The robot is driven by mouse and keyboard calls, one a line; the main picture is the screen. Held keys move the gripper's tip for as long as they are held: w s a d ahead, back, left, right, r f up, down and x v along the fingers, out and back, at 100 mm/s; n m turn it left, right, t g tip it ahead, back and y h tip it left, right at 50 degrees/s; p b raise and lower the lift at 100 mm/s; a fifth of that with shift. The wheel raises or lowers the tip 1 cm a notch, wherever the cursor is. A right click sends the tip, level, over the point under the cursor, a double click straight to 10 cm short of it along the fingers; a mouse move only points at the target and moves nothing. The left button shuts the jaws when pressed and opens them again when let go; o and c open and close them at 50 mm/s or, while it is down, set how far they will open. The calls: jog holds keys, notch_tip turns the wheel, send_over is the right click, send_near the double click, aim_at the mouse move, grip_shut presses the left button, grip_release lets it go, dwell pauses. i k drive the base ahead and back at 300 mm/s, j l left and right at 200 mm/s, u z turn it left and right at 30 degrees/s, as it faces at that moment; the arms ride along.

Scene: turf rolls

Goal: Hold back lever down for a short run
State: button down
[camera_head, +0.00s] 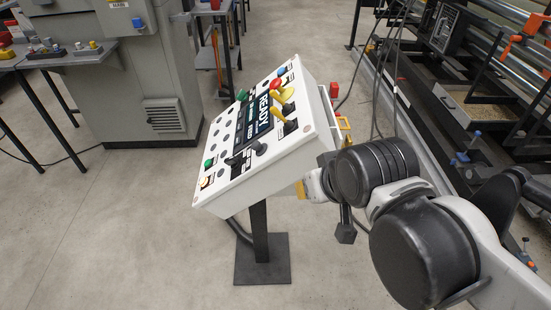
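A white slanted control console (300,150) stands on a black post in the middle of the view. Its dark display (258,118) reads READY. Black knobs or levers (259,148) sit lower on the panel. I cannot tell which lever is the back one. My arm comes in from the right, and its end, with my gripper (326,178), is low beside the console's right side. The fingers are not clearly seen, and no contact with a lever shows.
A grey cabinet (125,75) and a bench with small controls (70,58) stand at the left. Machinery with rails and cables (470,70) fills the right. The black base plate (262,262) sits on concrete floor, clear to the lower left.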

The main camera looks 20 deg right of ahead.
aim_at(287, 107)
jog(key=i+j+z, duration=0.15)
jog(key=j, duration=0.2)
jog(key=i+j+z, duration=0.15)
jog(key=j, duration=0.25)
jog(key=i+j+z, duration=0.1)
jog(key=j, duration=0.3)
jog(key=i+j+z, duration=0.15)
jog(key=j, duration=0.3)
